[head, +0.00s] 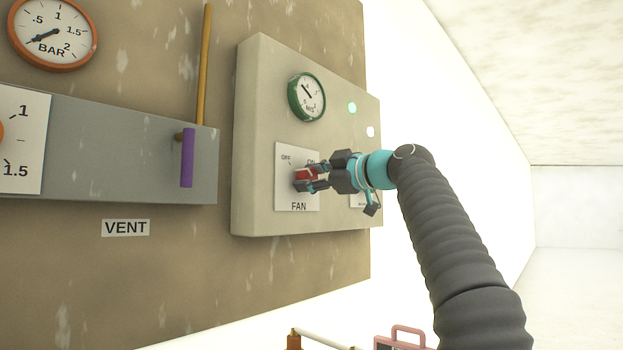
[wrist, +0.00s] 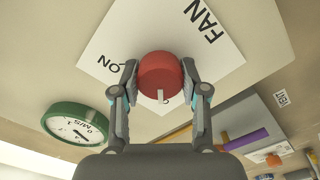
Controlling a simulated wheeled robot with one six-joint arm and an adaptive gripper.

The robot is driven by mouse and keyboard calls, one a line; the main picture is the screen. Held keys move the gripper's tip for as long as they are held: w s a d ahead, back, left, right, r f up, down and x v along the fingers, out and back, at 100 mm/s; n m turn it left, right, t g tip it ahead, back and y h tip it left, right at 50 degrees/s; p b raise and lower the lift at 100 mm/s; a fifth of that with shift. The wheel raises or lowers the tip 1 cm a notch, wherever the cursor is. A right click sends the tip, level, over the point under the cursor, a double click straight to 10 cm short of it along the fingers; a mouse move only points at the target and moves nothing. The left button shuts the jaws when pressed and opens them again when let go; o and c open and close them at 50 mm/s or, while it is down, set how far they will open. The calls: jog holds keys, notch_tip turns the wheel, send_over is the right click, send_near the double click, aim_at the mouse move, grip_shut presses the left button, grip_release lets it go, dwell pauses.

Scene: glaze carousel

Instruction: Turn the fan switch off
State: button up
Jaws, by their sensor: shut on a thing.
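The fan switch is a red round knob (wrist: 160,72) on a white plate (head: 283,195) marked FAN, OFF and ON. In the head view the knob (head: 304,174) is partly covered by my fingers. My gripper (wrist: 157,78) is shut on the knob, one finger on each side. It also shows in the head view (head: 311,178), reaching in from the right. In the wrist view the knob's white mark points down, toward a partly hidden label on the OFF side and away from the ON label at left.
A green-rimmed gauge (head: 307,97) sits above the plate on the pale panel (head: 258,100). A green lamp (head: 352,107) and a white lamp (head: 370,132) are at its right. A purple vent handle (head: 187,158) is at left. Another plate is partly hidden behind my gripper.

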jog(key=shift+s+r, duration=0.1)
jog(key=shift+r, duration=0.05)
jog(key=o, duration=1.1)
jog(key=shift+a, duration=0.1)
jog(key=shift+o, duration=0.2)
jog(key=v, duration=1.2)
